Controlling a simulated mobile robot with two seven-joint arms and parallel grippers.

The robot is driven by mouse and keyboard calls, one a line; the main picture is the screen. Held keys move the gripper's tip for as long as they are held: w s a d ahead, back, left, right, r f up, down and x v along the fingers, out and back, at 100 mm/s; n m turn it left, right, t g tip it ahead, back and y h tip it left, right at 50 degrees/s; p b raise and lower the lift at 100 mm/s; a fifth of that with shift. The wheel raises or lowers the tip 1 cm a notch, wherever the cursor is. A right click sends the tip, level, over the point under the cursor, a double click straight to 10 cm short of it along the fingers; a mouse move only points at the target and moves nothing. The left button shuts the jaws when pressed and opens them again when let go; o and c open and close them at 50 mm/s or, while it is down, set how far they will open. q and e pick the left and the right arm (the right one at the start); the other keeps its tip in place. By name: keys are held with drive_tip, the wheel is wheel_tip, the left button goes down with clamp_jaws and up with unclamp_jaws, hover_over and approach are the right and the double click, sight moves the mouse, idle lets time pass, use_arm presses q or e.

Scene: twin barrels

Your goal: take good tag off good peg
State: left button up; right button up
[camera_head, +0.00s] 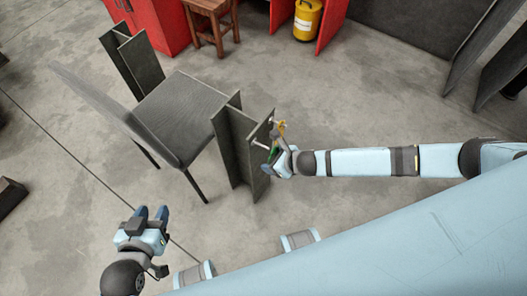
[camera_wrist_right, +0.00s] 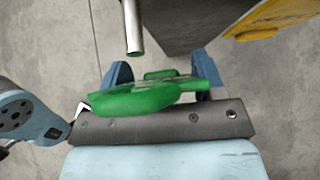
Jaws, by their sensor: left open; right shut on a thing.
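A green tag (camera_wrist_right: 150,97) lies between the fingers of my right gripper (camera_wrist_right: 165,72), which is shut on it. In the head view, the green tag (camera_head: 272,155) shows small beside the dark metal post, at the right gripper. A bare round metal peg (camera_wrist_right: 133,30) points toward the gripper in the wrist view. Its free end shows, with a gap in the picture between it and the tag. A yellow tag (camera_head: 281,128) is at the upper peg (camera_head: 271,119). My left gripper (camera_head: 152,214) is open and empty over the floor at lower left.
The dark post (camera_head: 243,145) with a flanged shape stands beside a grey chair (camera_head: 180,105). Red cabinets (camera_head: 155,22), a wooden stool (camera_head: 211,15) and a yellow canister (camera_head: 307,20) are at the back. Floor (camera_head: 370,110) right of the post is clear.

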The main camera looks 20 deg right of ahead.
drive_tip(key=s+d+p, duration=0.2)
drive_tip(key=s+d, duration=0.2)
drive_tip(key=s, duration=0.1)
drive_tip(key=shift+s+d, duration=0.15)
drive_tip(key=shift+s, duration=0.1)
idle(0.3)
